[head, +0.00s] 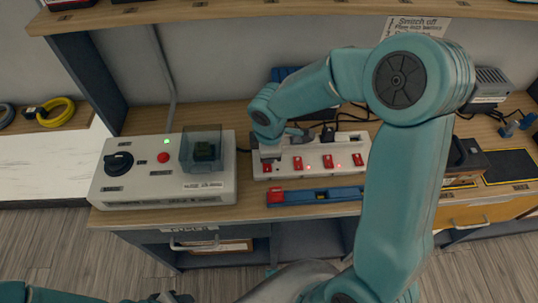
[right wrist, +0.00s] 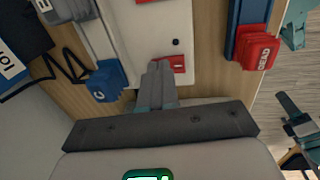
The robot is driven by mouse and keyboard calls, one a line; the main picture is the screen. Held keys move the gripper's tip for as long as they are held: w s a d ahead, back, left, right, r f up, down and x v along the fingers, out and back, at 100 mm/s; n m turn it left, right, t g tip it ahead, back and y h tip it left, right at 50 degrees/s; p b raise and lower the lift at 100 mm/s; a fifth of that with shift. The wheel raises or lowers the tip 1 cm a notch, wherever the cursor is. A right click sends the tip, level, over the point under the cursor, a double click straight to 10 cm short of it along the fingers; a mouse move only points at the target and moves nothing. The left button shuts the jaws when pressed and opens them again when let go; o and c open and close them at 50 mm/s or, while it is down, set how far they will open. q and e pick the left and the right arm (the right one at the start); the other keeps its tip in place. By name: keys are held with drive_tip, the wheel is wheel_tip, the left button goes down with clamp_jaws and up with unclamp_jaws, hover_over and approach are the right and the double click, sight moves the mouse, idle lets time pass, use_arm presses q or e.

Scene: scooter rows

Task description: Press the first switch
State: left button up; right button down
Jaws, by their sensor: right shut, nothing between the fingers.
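A white power strip (head: 310,158) with a row of red rocker switches lies on the bench. My right gripper (head: 268,155) reaches down over its left end, at the leftmost red switch (head: 267,168). In the right wrist view my right gripper (right wrist: 160,72) is shut and empty, its fingertips at the edge of that red switch (right wrist: 176,64) and partly covering it. Whether they touch it is unclear. A small dark dot beside this switch looks unlit; red lights glow by other switches. My left gripper (right wrist: 297,120) shows at the right wrist view's edge, its jaws unclear.
A grey control box (head: 165,185) with a black knob and a clear cover stands left. A blue bar with a red end (head: 320,195) lies in front of the strip. A blue plug (right wrist: 107,80) sits near my right fingers. Black cables run behind the strip.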

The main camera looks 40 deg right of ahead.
drive_tip(key=shift+w+f, duration=0.15)
drive_tip(key=shift+f, duration=0.2)
drive_tip(key=shift+f+b, duration=0.4)
drive_tip(key=shift+b, duration=0.05)
drive_tip(key=shift+r, duration=0.15)
